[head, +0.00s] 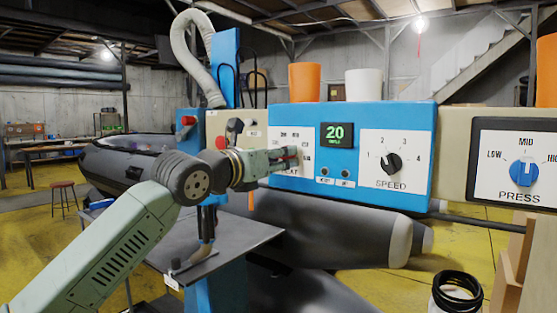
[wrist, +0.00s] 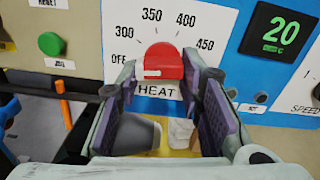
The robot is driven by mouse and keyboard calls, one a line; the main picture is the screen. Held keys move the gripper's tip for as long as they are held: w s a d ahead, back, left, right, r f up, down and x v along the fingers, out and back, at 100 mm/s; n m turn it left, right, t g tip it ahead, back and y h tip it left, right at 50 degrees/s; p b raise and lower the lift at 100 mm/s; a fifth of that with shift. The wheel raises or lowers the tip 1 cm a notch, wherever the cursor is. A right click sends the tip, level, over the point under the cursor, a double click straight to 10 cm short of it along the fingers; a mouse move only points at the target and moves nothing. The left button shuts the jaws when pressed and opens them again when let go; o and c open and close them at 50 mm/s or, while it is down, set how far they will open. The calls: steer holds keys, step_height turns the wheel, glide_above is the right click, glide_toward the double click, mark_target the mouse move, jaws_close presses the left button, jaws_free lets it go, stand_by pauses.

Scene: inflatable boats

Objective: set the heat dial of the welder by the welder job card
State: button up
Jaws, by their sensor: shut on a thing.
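The heat dial (wrist: 163,62) is a red knob on a white plate marked OFF, 300, 350, 400 and 450 in the wrist view. A pale mark shows on its lower left, toward the OFF side; its exact setting is hard to tell. My gripper (wrist: 160,72) is shut on the dial, one finger at each side. In the head view my gripper (head: 294,157) covers most of the heat plate (head: 288,137) and hides the dial. The welder (head: 352,108) is a blue-fronted box with a green display reading 20. I cannot make out a job card in either view.
The black speed dial (head: 390,163), marked 1 to 4, is right of the display. A blue press dial (head: 523,172) is farther right. Orange (head: 304,82) and white (head: 364,84) containers stand on top. A green button (wrist: 51,43) is left of the heat plate.

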steer(key=shift+f, duration=0.1)
steer(key=shift+r+m+b, duration=0.25)
steer(key=shift+m+b, duration=0.15)
steer(key=shift+m, duration=4.8)
steer(key=shift+r+m+b, duration=0.25)
steer(key=shift+m+b, duration=0.2)
steer(key=shift+m, duration=4.75)
steer(key=shift+r+m+b, duration=0.25)
steer(key=shift+m+b, duration=0.15)
steer(key=shift+m, duration=4.8)
steer(key=o, duration=1.2)
steer(key=shift+c, duration=0.2)
